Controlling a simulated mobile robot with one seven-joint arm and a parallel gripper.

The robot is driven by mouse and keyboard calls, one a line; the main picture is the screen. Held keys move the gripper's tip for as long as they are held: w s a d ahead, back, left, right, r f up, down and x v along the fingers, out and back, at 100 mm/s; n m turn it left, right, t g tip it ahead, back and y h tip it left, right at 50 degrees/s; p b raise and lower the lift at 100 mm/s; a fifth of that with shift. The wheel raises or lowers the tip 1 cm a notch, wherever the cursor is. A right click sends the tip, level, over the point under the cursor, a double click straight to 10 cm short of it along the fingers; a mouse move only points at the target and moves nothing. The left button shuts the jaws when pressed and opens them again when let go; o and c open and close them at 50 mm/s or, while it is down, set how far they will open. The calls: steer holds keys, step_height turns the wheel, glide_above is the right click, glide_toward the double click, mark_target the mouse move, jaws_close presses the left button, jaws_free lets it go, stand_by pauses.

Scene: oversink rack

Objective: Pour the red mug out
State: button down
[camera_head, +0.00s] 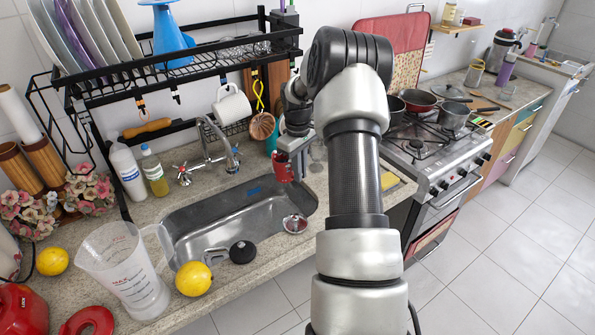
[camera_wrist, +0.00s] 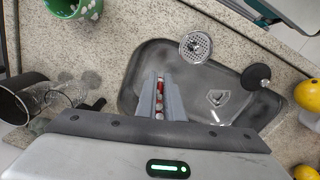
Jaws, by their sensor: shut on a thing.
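The red mug (camera_head: 283,167) is small in the head view, held above the back right end of the steel sink (camera_head: 190,215). My gripper (camera_head: 297,150) is shut on it. In the wrist view my two fingers (camera_wrist: 160,98) reach over one end of the sink (camera_wrist: 203,80), with a narrow strip of red and white (camera_wrist: 159,97) between them. Most of the mug is hidden there. I cannot tell its tilt or see what is inside it.
A metal strainer (camera_head: 295,223) and a black stopper (camera_head: 242,252) lie by the sink's front edge. A clear jug (camera_head: 125,270) and yellow lemons (camera_head: 193,279) stand left. The faucet (camera_head: 208,150) and black rack (camera_head: 190,70) are behind. The stove (camera_head: 430,145) is right.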

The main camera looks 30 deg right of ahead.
steer(key=a+h, duration=0.1)
steer(key=h, duration=0.1)
steer(key=a+t+h+b, duration=0.1)
steer(key=s+a+f+h, duration=0.1)
steer(key=h, duration=0.1)
steer(key=shift+s+a+t+h+b, duration=0.1)
steer(key=shift+a+t+h+b, duration=0.2)
steer(key=shift+a+t+b, duration=0.1)
steer(key=h+b, duration=0.1)
steer(key=b, duration=0.2)
steer(key=h+b, duration=0.1)
steer(key=b, duration=0.3)
steer(key=t+h+b, duration=0.1)
steer(key=b, duration=0.3)
steer(key=shift+a+f, duration=0.15)
steer(key=shift+f, duration=0.1)
stand_by(0.8)
steer(key=h+b, duration=0.2)
steer(key=b, duration=0.3)
steer(key=f+t+h+b, duration=0.1)
steer(key=b, duration=0.5)
steer(key=shift+s+a+f+h, duration=0.1)
steer(key=shift+s+a+h, duration=0.05)
steer(key=shift+a+h, duration=0.25)
